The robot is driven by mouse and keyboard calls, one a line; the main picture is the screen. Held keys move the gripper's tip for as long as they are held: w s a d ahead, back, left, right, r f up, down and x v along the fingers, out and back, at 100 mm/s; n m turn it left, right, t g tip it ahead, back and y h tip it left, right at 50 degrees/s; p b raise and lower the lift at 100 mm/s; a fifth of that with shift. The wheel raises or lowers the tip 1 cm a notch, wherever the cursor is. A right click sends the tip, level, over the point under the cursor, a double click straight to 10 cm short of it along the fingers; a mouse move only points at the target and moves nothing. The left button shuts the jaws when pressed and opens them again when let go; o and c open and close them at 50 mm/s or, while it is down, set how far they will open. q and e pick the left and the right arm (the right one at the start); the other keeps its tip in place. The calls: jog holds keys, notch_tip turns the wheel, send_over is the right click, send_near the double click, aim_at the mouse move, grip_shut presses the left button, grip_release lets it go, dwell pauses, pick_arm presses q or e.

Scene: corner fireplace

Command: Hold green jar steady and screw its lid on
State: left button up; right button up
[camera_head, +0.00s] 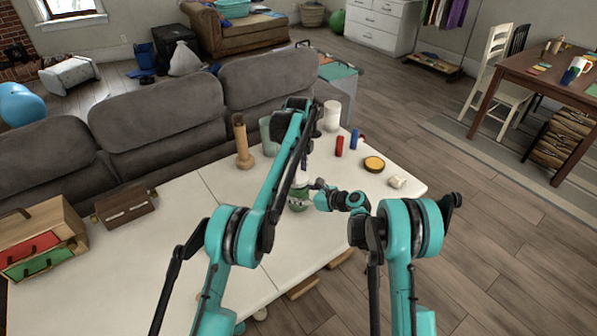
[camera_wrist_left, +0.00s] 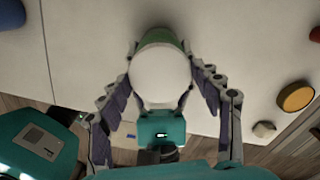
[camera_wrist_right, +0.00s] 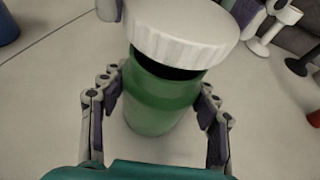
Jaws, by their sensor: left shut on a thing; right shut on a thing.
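The green jar (camera_head: 297,205) stands upright near the front middle of the white table, and it fills the right wrist view (camera_wrist_right: 160,106). The white lid (camera_wrist_right: 180,30) is above the jar's mouth, with a dark gap between them; it looks offset or tilted. The lid also shows in the left wrist view (camera_wrist_left: 160,82). My left gripper (camera_wrist_left: 160,48) reaches down from above and is shut on the lid, a finger on each side. My right gripper (camera_wrist_right: 157,85) comes from the right and is shut around the jar's body. In the head view my left arm hides part of the lid.
A red cylinder (camera_head: 339,146), a blue cylinder (camera_head: 354,139), a yellow-topped disc (camera_head: 374,164) and a small white piece (camera_head: 397,183) lie to the right. A wooden post (camera_head: 241,145) stands behind left. A drawer box (camera_head: 40,245) is far left. The table's left middle is clear.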

aim_at(298, 194)
dwell(0.4)
pick_arm(q)
jog(key=shift+f, duration=0.9)
jog(key=shift+f, duration=0.6)
jog(key=m, duration=1.3)
jog(key=shift+m, duration=0.3)
jog(key=o, duration=0.8)
jog(key=shift+r, duration=0.1)
